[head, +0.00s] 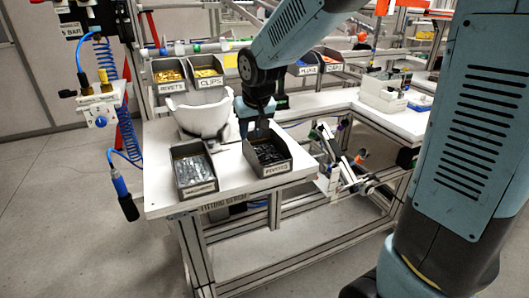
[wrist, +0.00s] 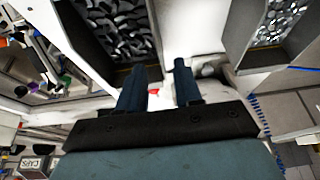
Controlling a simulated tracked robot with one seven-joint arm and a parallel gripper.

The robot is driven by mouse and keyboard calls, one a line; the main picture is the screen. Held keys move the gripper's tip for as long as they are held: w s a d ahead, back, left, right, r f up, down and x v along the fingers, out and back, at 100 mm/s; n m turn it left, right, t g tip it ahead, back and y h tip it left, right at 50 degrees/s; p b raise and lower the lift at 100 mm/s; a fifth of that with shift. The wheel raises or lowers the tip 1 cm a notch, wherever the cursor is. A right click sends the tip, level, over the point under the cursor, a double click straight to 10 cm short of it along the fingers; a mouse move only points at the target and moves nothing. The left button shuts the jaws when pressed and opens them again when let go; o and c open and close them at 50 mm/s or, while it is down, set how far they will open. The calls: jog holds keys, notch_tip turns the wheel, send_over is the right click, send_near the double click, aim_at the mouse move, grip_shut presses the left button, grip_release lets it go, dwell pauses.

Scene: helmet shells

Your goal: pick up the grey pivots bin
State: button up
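The grey pivots bin (head: 277,170) stands on the white fitting bench near its front right edge, its label facing the front. Dark parts fill it. It also shows in the wrist view at the upper left (wrist: 84,48). My gripper (head: 257,124) points down at the back end of this bin. In the wrist view its two fingers (wrist: 160,80) are apart with nothing gripped between them. The left finger overlaps the near end of the bin in the picture. I cannot tell whether either finger touches it.
A grey bin of silver parts (head: 195,189) stands to the left, with bare bench between. A white helmet shell (head: 203,117) sits behind it. The rivets bin (head: 171,87) and clips bin (head: 210,82) stand at the back. The bench edge is close in front.

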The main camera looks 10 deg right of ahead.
aim_at(246, 158)
jog(key=shift+x, duration=4.8)
jog(key=shift+c, duration=0.3)
grip_shut()
